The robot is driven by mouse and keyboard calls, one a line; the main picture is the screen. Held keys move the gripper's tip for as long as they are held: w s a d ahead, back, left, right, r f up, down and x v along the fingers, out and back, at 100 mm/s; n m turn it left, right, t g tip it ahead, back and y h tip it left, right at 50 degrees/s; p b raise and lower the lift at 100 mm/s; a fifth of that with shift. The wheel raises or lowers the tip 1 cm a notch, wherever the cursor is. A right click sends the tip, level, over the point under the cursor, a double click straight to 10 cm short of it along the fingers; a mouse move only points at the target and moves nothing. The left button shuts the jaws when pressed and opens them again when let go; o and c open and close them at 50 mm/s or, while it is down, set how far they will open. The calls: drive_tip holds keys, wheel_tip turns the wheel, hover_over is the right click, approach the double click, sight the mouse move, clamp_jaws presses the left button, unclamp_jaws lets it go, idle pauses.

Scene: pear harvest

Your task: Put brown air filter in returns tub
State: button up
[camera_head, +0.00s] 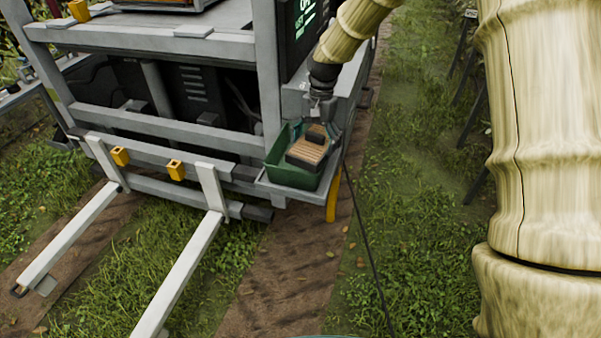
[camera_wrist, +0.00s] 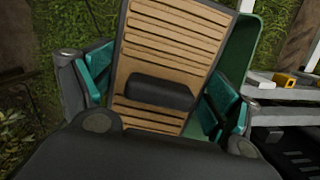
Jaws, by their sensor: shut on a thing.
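The brown air filter (camera_head: 306,153) is a tan ribbed panel with a dark edge and a dark raised grip on its face. In the wrist view the filter (camera_wrist: 165,50) fills the middle, tilted, with the grip between my fingers. My gripper (camera_head: 320,128) is shut on the filter; its teal finger pads show in the wrist view (camera_wrist: 160,88). The green returns tub (camera_head: 284,173) sits under and around the filter in the head view. Its green wall (camera_wrist: 238,50) shows behind the filter in the wrist view. Whether the filter touches the tub floor is hidden.
The tub stands on a grey corner shelf (camera_head: 290,197) of a metal-framed machine. Two pale forks (camera_head: 180,275) stick out at the front left. A frame post (camera_head: 267,70) rises close left of the arm. Grass and a dirt track lie below. A black cable (camera_head: 370,255) hangs at right.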

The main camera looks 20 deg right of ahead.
sight(304, 136)
drive_tip(key=shift+n, duration=0.9)
drive_tip(key=w, duration=0.1)
drive_tip(key=w+a+b, duration=0.2)
drive_tip(key=w, duration=0.1)
drive_tip(key=shift+r, duration=0.15)
drive_tip(key=shift+n+h, duration=0.3)
drive_tip(key=f, duration=0.6)
drive_tip(key=w+f, duration=0.1)
drive_tip(key=f, duration=0.2)
drive_tip(key=shift+a+f+p, duration=0.15)
drive_tip(key=shift+p, duration=0.15)
drive_tip(key=o, duration=0.9)
drive_tip(key=shift+f, duration=0.1)
